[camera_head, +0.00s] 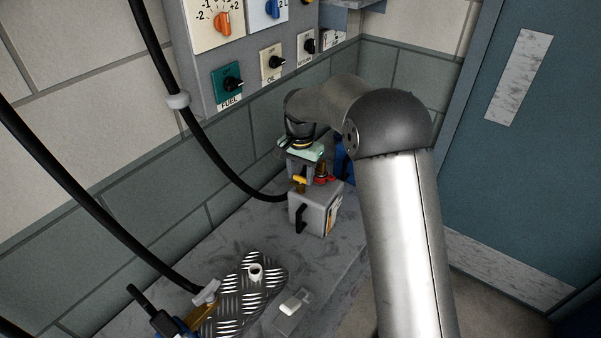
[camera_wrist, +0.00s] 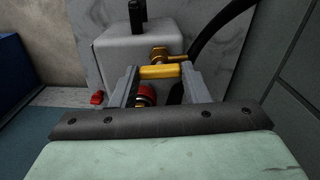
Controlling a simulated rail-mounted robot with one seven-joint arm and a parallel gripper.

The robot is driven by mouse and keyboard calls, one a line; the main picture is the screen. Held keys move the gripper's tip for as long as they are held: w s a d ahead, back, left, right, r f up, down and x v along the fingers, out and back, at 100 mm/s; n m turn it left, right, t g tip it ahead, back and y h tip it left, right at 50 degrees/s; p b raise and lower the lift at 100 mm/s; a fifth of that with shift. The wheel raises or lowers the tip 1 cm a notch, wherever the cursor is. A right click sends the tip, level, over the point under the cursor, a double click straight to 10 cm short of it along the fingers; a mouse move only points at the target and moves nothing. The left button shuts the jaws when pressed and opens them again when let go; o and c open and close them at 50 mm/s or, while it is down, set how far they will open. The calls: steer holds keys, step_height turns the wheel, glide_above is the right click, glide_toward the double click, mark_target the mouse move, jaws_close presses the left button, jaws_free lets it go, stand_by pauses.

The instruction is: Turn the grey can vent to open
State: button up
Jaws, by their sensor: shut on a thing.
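The grey can (camera_head: 312,215) stands upright on the grey bench, with a black handle and a label on its sides. It also shows in the wrist view (camera_wrist: 125,48). Its vent is a yellow handle (camera_wrist: 160,72) on a brass-coloured fitting, also visible in the head view (camera_head: 299,180). My gripper (camera_wrist: 163,75) points down at the can, and its two grey fingers are shut on the yellow handle, one at each end. In the head view my gripper (camera_head: 301,168) partly covers the can's top. A red-and-brass fitting (camera_wrist: 147,91) is partly hidden between the fingers.
A blue object (camera_head: 344,160) stands close behind my gripper. A black hose (camera_head: 225,165) runs down to the bench beside the can. A switch panel (camera_head: 245,55) hangs on the wall above. A chequered metal plate (camera_head: 235,300) lies at the front of the bench.

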steer(key=n+b, duration=0.1)
steer(key=n, duration=1.1)
steer(key=shift+n, duration=0.3)
steer(key=n, duration=0.4)
steer(key=shift+r+n, duration=0.1)
steer(key=shift+n, duration=0.2)
steer(key=o, duration=1)
